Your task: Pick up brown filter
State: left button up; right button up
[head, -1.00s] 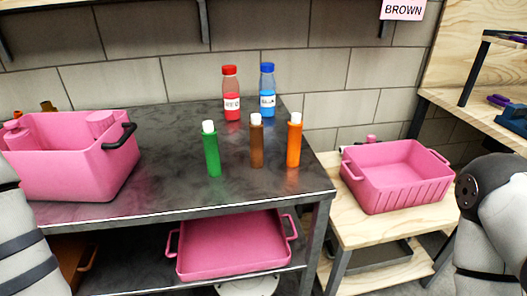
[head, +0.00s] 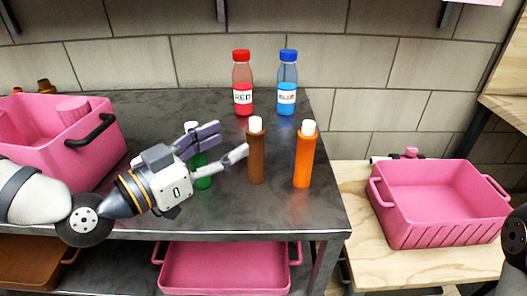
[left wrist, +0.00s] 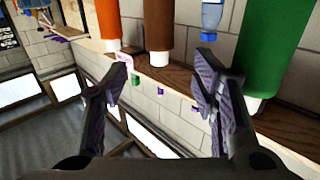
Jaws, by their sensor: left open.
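The brown filter (head: 256,158) is a brown cylinder with a white cap, upright on the dark table between the green filter (head: 203,178) and the orange filter (head: 304,160). My left gripper (head: 229,141) is open and empty, just left of the brown filter, its fingers pointing toward it. It covers much of the green filter in the head view. In the left wrist view the brown filter (left wrist: 158,25) appears upside down, ahead of and between the open fingers (left wrist: 160,85), apart from them. My right gripper is not in view.
A red bottle (head: 242,85) and a blue bottle (head: 287,85) stand behind the filters. A pink bin (head: 90,155) is at the left of the table. A pink tray (head: 440,215) sits on a wooden stand at right; another pink tray (head: 225,270) is on the lower shelf.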

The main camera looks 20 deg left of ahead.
aim_at(251, 130)
pick_arm(q)
jog(key=b+x, duration=0.1)
jog(key=x, duration=0.7)
jog(key=shift+w+f, duration=0.1)
jog(key=shift+f, duration=0.05)
grip_shut()
